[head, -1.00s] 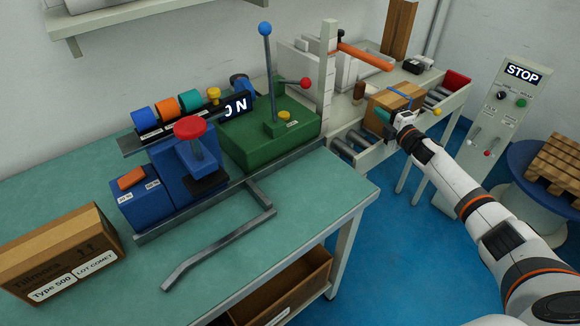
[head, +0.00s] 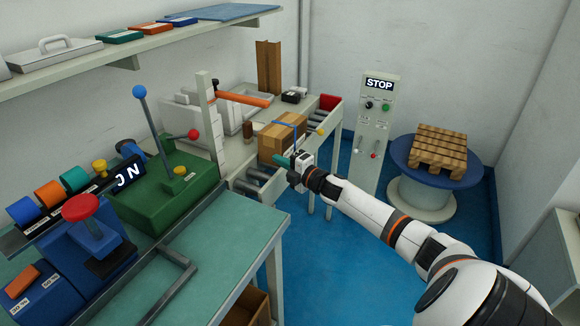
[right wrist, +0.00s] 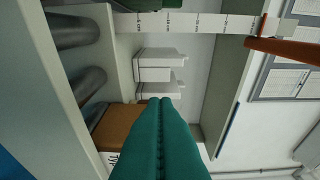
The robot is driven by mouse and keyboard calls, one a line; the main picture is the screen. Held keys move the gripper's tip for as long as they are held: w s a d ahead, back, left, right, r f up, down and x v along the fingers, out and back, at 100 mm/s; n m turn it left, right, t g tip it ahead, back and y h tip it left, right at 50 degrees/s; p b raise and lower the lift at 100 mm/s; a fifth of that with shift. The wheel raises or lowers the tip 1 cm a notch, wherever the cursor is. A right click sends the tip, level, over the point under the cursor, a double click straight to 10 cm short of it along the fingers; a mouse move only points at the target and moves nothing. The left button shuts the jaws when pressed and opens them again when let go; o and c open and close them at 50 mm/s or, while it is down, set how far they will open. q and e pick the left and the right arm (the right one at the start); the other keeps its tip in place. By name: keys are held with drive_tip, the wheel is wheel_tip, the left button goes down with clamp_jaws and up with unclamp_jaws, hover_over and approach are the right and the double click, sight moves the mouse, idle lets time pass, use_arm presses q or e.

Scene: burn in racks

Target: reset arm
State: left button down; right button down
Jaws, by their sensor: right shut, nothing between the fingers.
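My right arm reaches in from the lower right of the head view. Its gripper (head: 284,161) is shut and empty, with teal fingers held together just in front of the cardboard box with a blue strap (head: 283,138). In the right wrist view the closed teal fingers (right wrist: 164,105) point away from the camera, with part of a brown box (right wrist: 115,130) beside them. I cannot tell whether the fingers touch the box. My left gripper is not in view.
The roller conveyor (head: 252,176) runs beside the box. A control post with a STOP sign (head: 378,120) stands to the right. A wooden pallet (head: 437,150) lies on a blue round table (head: 447,168). The green bench (head: 235,235) carries a green lever machine (head: 165,190). Blue floor is clear below my arm.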

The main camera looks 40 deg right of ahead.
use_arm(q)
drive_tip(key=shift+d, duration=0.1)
use_arm(e)
drive_tip(key=s, duration=0.3)
drive_tip(key=shift+s+d+r, duration=0.1)
drive_tip(key=shift+s, duration=0.3)
